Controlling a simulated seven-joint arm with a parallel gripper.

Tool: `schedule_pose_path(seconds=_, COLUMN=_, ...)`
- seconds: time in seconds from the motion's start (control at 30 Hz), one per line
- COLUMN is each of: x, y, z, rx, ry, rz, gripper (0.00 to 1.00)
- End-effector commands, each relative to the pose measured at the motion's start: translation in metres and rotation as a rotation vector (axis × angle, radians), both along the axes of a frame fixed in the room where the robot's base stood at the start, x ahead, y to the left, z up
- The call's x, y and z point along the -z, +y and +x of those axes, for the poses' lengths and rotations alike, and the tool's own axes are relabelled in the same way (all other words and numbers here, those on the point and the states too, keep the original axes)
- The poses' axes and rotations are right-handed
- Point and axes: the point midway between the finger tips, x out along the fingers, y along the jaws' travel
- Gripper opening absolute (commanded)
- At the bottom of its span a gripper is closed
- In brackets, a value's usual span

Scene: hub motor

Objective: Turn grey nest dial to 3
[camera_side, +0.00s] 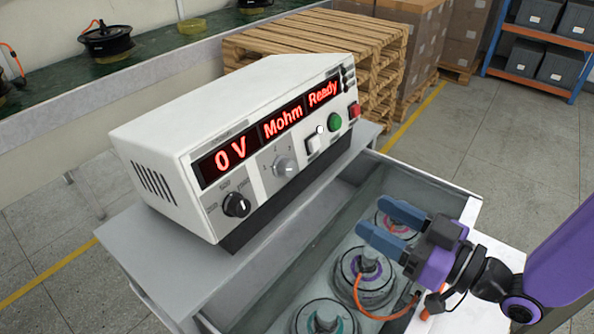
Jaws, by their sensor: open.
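The grey nest dial (284,167) is on a light grey panel on the front of the white tester (250,110), between the black knob and the white switch. Small marks surround the dial, but they are too small to read surely, and I cannot tell which one it points at. My gripper (373,215) has blue fingers, spread apart with nothing between them. It is to the right of and lower in the picture than the dial, over the tray with the motors, apart from the tester.
A black knob (236,204), green button (334,122) and red switch (354,110) are also on the tester's front. Round motors (366,275) with coloured rings sit in the grey tray (440,184) below my gripper; an orange cable (372,312) runs from one. The table (150,255) is clear left of the tester.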

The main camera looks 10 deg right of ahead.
Motion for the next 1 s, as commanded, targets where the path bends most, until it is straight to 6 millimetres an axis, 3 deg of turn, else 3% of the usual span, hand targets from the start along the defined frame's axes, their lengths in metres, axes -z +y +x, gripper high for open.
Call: schedule_pose_path(seconds=1.0, x=0.001, y=0.104, z=0.113, rx=-0.001, ry=0.003, rz=-0.001, gripper=0.58)
